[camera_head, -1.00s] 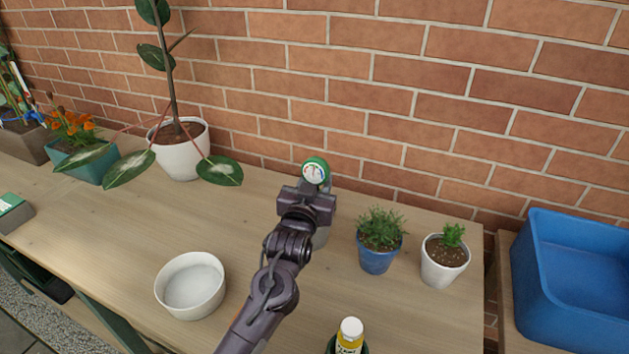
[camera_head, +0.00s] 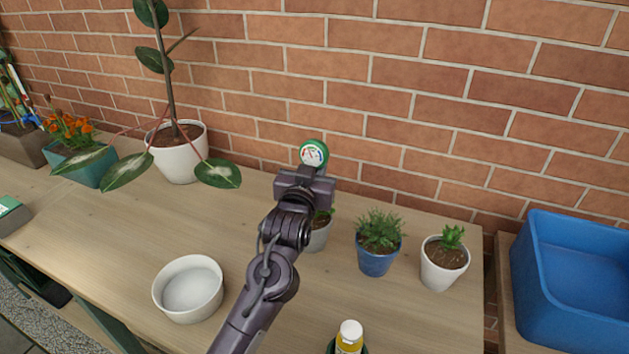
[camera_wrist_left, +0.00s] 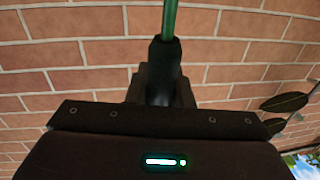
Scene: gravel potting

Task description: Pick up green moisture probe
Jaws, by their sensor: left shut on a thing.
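The green moisture probe has a round green dial head (camera_head: 313,153) with a white face, showing just above my left gripper in the head view. My left gripper (camera_head: 306,174) is shut on the probe and holds it above the table, over the grey pot. In the left wrist view the probe's green part (camera_wrist_left: 170,18) stands up from between the dark fingers (camera_wrist_left: 163,70). The lower part of the probe is hidden behind my gripper. My right gripper is not in view.
A grey pot (camera_head: 319,238) with a small plant stands partly behind my left arm. A blue pot (camera_head: 376,262) and a white pot (camera_head: 440,274) stand to its right. A white bowl (camera_head: 188,290) and a yellow-labelled bottle (camera_head: 349,338) are nearer the front. The left-middle table (camera_head: 120,230) is clear.

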